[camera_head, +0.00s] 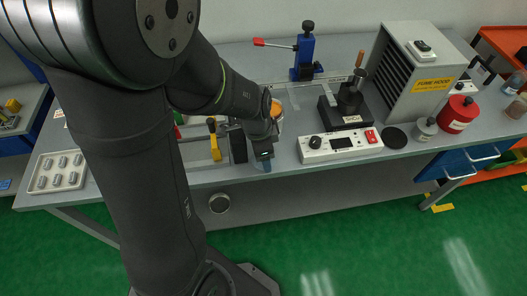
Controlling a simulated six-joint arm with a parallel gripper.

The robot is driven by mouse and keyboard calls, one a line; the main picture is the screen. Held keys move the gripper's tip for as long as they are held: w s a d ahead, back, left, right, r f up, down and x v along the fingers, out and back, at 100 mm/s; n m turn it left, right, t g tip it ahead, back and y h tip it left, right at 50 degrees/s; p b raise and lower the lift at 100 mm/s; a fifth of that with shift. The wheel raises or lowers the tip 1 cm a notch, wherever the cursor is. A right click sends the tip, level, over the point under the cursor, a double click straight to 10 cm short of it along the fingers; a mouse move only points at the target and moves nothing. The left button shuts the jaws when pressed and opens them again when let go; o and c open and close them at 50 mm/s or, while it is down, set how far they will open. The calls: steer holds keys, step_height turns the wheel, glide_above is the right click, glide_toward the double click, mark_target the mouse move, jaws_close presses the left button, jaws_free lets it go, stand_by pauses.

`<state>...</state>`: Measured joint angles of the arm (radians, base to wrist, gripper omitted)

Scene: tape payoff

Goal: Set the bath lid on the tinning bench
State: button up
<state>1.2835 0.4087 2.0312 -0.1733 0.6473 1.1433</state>
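The tinning bench (290,178) is a long grey table across the view. A black bath unit (345,121) stands on it right of centre, with a dark round pot (349,99) on top and a wooden-handled tool upright at the pot. A flat dark disc (394,137) lies on the bench right of the white control box; it may be the bath lid, but I cannot be sure. My gripper (266,166) points down near the bench's front edge, left of the control box. Its fingers are small and partly hidden by my arm, with something bluish at the tips.
The white control box (340,145) stands in front of the bath. A blue press (303,57) is behind, and a fume hood (413,75) to the right. A red canister (458,114) and a grey bottle (424,128) stand farther right. A tray (58,171) of small parts is at left.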

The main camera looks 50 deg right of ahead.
steer(key=shift+f, duration=0.1)
steer(key=o, duration=1.3)
steer(key=shift+r, duration=3.5)
steer(key=shift+f, duration=3.55)
steer(key=shift+r, duration=0.1)
